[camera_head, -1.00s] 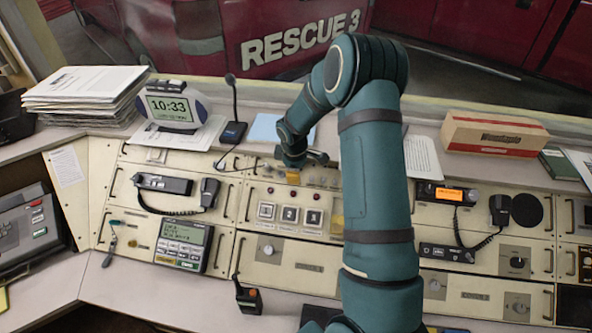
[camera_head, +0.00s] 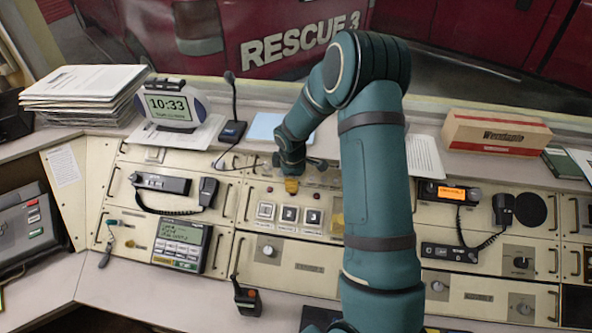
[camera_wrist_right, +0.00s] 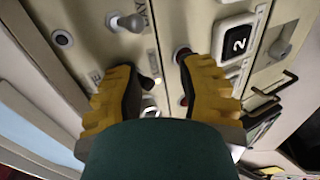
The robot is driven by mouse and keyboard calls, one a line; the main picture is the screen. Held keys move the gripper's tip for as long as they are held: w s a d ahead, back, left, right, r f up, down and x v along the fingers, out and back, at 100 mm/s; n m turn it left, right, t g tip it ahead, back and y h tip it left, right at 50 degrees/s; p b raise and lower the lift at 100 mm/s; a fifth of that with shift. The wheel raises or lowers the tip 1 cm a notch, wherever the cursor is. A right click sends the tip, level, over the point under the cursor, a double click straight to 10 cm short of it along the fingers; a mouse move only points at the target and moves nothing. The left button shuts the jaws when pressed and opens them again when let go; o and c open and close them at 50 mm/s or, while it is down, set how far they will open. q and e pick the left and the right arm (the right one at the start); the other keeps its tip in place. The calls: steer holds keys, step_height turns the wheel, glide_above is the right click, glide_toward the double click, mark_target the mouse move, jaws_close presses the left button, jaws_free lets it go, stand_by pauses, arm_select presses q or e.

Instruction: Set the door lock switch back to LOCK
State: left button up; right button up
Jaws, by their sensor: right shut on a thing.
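My left gripper is not in view.
A metal toggle (camera_wrist_right: 130,22) stands close beside the fingers. A desk microphone (camera_head: 232,130) and a clock (camera_head: 172,106) stand behind and left.

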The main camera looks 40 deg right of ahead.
steer(key=shift+s+a+f, duration=0.1)
steer(key=shift+s+a, duration=0.05)
steer(key=shift+s, duration=0.05)
steer(key=shift+a+r+p, duration=0.2)
steer(key=shift+r+p, duration=0.15)
steer(key=shift+r, duration=0.1)
steer(key=r, duration=0.1)
steer(key=s+a+r+p, duration=0.1)
steer(key=a+r, duration=0.1)
steer(key=r, duration=0.1)
steer(key=shift+s+r+p, duration=0.1)
steer(key=shift+s+p, duration=0.25)
steer(key=shift+s, duration=0.05)
stand_by(0.4)
